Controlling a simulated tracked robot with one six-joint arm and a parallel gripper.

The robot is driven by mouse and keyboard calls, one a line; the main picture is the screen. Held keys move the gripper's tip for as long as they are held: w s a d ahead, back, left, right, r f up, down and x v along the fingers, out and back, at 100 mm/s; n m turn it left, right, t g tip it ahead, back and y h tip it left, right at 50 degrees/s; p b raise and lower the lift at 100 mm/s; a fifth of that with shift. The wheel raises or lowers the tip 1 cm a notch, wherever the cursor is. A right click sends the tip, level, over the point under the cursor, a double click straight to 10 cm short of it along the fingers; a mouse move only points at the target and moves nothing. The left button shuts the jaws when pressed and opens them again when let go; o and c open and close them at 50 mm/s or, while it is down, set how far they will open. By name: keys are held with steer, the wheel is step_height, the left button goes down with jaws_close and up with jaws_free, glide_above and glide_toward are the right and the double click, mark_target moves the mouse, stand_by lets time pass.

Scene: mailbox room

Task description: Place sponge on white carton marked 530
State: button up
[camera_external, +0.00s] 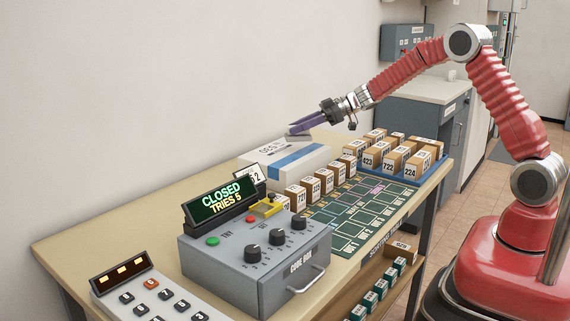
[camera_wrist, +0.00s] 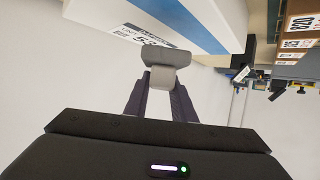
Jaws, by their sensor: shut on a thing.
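The white carton (camera_external: 262,160) with a blue stripe lies on the table against the wall. Its top marking is too small to read in full in the external view. In the wrist view the carton (camera_wrist: 190,12) fills the upper part, and its label is partly covered. My gripper (camera_external: 308,123) has purple fingers and is above the carton's far edge. It is shut on a grey block, the sponge (camera_wrist: 162,76), which sits between the fingertips (camera_wrist: 162,92). In the wrist view the sponge overlaps the carton's edge; whether they touch I cannot tell.
A grey code box (camera_external: 250,262) with a sign reading CLOSED, TRIES 5 stands in front. Numbered small boxes (camera_external: 310,187) stand in a row beside the carton. A blue tray (camera_external: 433,178) of more boxes is at the right. A keypad (camera_external: 150,295) is at the front left.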

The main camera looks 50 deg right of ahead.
mark_target(298, 138)
steer(key=shift+f, duration=0.15)
steer(key=shift+f, duration=1.75)
steer(key=o, duration=1.1)
steer(key=shift+f, duration=0.1)
steer(key=shift+c, duration=0.2)
steer(key=v, duration=1.2)
